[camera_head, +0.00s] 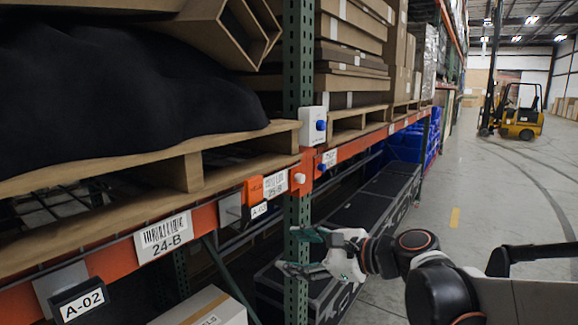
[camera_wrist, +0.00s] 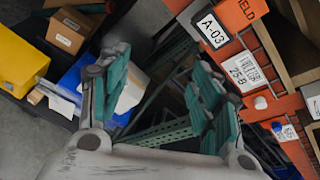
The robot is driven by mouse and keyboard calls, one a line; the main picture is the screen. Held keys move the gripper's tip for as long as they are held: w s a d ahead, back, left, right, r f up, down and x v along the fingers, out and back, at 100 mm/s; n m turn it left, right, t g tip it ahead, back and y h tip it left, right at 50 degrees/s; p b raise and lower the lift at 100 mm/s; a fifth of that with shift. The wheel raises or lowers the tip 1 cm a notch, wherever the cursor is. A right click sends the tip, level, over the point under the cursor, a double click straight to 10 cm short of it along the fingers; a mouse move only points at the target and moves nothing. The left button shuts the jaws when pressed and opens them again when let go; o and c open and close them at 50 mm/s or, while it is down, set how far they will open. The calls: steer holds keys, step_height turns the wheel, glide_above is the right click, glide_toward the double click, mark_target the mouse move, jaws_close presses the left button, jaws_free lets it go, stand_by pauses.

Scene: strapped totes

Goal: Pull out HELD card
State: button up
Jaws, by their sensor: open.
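The HELD card is an orange card (camera_head: 256,190) on the orange rack beam, left of the green upright and just above the A-03 label. In the wrist view, the orange HELD card (camera_wrist: 240,12) is at the top right, partly cut off by the frame edge. My gripper (camera_head: 300,252) is open and empty, in front of the green upright, below and to the right of the card. In the wrist view, the fingers of my gripper (camera_wrist: 158,78) are spread apart, with the card beyond and to the right of them. Neither finger touches the card.
The A-03 label (camera_head: 259,209) and its wrist view (camera_wrist: 212,30) sit beside the card. The green upright (camera_head: 298,55) carries a white box with a blue button (camera_head: 314,125). Black cases (camera_head: 375,198) lie below the beam. The aisle floor (camera_head: 480,215) is clear at right.

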mark_target(256, 187)
steer(key=w+r+m+t+y+p, duration=0.2)
steer(key=w+r+m+y+p, duration=0.15)
steer(key=w+r+m, duration=0.45)
steer(key=shift+n+h, duration=0.35)
steer(key=shift+n, duration=0.55)
steer(key=x, duration=0.3)
steer(key=r+x, duration=0.1)
steer(key=x, duration=0.3)
steer(key=s+x, duration=0.1)
steer(key=x, duration=0.3)
steer(key=shift+a+r, duration=0.2)
steer(key=shift+a, duration=0.35)
steer(key=c, duration=1)
steer(key=shift+r, duration=0.15)
steer(key=shift+r+p, duration=1.35)
steer(key=shift+r, duration=1)
